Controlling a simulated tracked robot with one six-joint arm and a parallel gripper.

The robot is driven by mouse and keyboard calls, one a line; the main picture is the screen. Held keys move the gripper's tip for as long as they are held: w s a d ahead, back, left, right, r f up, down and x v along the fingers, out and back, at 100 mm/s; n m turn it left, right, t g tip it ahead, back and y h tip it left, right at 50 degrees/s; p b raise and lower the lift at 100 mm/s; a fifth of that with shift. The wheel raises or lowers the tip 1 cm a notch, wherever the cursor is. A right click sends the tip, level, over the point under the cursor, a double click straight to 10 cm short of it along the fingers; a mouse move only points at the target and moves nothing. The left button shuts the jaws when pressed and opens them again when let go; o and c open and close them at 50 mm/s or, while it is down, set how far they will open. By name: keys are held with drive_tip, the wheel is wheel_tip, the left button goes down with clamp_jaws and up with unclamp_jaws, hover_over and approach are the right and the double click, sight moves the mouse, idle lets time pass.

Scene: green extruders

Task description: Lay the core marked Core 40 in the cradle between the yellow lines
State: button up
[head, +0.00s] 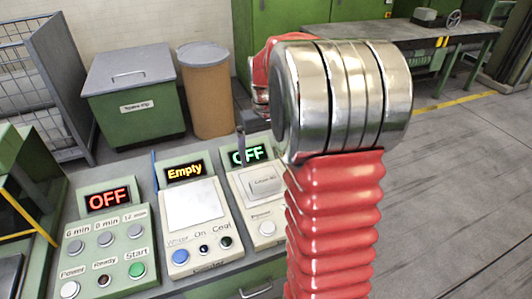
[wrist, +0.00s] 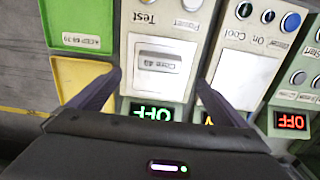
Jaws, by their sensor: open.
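A pale block marked Core 40 (wrist: 158,62) lies on the right-hand console, below its green OFF display in the head view. It also shows in the head view (head: 264,186), just left of my red arm. In the wrist view my gripper (wrist: 160,78) is open and empty. Its two dark fingers point towards the console, one to each side of the block in the picture. I cannot tell the height between them. I cannot make out a cradle between yellow lines in either view.
The middle console (head: 191,215) reads Empty; the left console (head: 105,235) reads OFF. A green tray (wrist: 80,20) and a yellow tray (wrist: 82,80) lie beside the core's console. A green lidded bin (head: 135,105) and a brown drum (head: 207,95) stand behind. Floor at right is open.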

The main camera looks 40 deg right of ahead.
drive_tip(key=shift+a, duration=0.1)
drive_tip(key=s+a+r+n+t, duration=0.1)
drive_tip(key=s+a+r, duration=0.25)
drive_tip(key=a, duration=0.25)
drive_tip(key=s+a+r+t, duration=0.1)
drive_tip(key=s+a+r, duration=0.25)
drive_tip(key=a, duration=0.25)
drive_tip(key=s+a+n+t, duration=0.2)
drive_tip(key=s+a+t, duration=0.1)
drive_tip(key=s+a, duration=0.8)
drive_tip(key=shift+a+r+t, duration=0.15)
drive_tip(key=shift+r+t, duration=0.15)
drive_tip(key=shift+r, duration=0.1)
